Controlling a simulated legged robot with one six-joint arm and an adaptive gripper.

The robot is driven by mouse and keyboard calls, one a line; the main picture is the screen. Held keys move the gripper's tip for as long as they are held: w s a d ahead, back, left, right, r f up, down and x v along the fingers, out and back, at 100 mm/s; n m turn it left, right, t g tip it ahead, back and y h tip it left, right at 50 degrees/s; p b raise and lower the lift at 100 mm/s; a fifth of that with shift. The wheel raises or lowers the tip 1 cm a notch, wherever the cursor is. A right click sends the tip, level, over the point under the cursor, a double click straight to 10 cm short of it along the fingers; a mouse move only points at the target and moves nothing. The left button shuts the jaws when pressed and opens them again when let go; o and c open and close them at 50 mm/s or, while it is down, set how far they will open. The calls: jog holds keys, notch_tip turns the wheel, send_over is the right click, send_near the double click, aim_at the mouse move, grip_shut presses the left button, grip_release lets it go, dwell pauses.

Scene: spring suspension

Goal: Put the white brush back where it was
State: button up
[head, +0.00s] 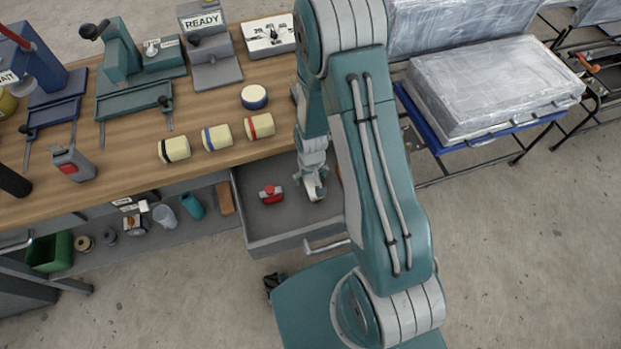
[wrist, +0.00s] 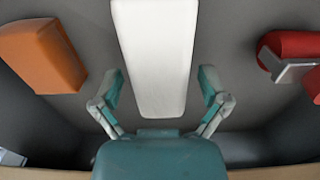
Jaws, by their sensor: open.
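A plain white block-like thing, which I take to be the white brush (wrist: 156,55), lies in the grey open drawer (head: 285,235). No bristles show. In the wrist view it runs lengthwise between the two spread fingers of my gripper (wrist: 159,88), with a gap on each side. In the head view my gripper (head: 314,187) is low in the drawer, and the brush is hard to tell apart from it there.
A red thing with a grey part (wrist: 292,58) lies in the drawer; it also shows in the head view (head: 270,193). An orange block (wrist: 42,56) lies on the brush's other side. Above is a wooden bench (head: 215,165) with several striped cylinders (head: 217,137) and a READY stand (head: 208,45).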

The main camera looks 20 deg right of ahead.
jog(key=r, duration=1)
jog(key=shift+s+d, duration=0.15)
jog(key=shift+s, duration=0.15)
notch_tip(320, 180, up, 10)
jog(key=t, duration=0.2)
notch_tip(320, 180, up, 14)
jog(key=r+t, duration=0.1)
jog(key=t, duration=0.1)
send_over(312, 177)
jog(key=s, duration=0.8)
jog(key=s+r+t, duration=0.1)
jog(key=s+r, duration=0.3)
jog(key=s, duration=0.2)
jog(key=shift+s+r+t, duration=0.25)
jog(key=shift+s+t, duration=0.05)
jog(key=shift+s, duration=0.05)
